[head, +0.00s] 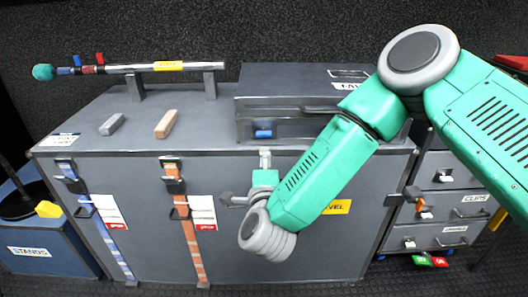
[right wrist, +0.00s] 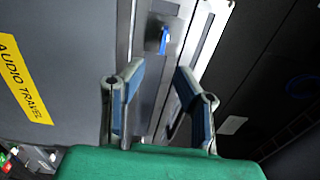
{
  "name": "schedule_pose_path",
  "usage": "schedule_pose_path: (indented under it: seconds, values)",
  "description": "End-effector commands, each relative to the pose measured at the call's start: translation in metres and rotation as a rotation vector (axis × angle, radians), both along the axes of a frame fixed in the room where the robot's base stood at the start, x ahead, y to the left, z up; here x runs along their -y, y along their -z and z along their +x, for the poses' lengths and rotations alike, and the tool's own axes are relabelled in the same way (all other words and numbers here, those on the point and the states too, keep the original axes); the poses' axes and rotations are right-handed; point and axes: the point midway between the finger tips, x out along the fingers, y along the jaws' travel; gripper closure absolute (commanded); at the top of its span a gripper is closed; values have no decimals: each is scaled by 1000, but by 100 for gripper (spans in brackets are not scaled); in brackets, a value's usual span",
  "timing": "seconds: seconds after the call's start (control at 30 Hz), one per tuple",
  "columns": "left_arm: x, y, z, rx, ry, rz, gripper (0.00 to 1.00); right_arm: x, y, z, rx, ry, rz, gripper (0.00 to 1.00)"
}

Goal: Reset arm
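My right arm is teal and comes in from the right in the head view. It bends down in front of the large grey case (head: 330,245). My right gripper (head: 265,158) is small in the head view and points at the top front edge of the case, below the grey box with a blue latch. In the right wrist view, the gripper (right wrist: 158,78) has its two blue-padded fingers apart with nothing between them. The blue latch (right wrist: 163,40) shows beyond the fingertips; I cannot tell how close it is. My left gripper is not in view.
A grey box (head: 285,82) stands on the case, right of two small blocks (head: 167,124) (head: 112,124) and a rod on supports (head: 150,68). Labelled drawers (head: 455,205) stand at right, a blue stands box (head: 45,255) at left. The left case top has free room.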

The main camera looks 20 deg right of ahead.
Motion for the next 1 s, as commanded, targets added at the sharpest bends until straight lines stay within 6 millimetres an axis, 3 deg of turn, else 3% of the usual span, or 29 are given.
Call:
schedule_pose_path:
  seconds: [0.4, 0.47, 0.57, 0.67, 0.8, 0.9, 1.0]
  values:
    - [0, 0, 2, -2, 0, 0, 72, -2, 3, -5, -12, -11, -11, 72]
    - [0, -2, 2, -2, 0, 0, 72, -5, 12, -9, -51, -44, -48, 72]
    - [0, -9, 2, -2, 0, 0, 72, -14, 47, -26, -190, -169, -181, 72]
    - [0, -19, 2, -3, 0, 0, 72, -18, 101, -65, -406, -369, -390, 72]
    - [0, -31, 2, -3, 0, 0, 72, 0, 170, -145, -720, -680, -693, 72]
    - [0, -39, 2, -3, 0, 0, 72, 28, 202, -209, -923, -897, -870, 72]
    - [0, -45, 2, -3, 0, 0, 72, 59, 217, -267, -1094, -1093, -1002, 72]
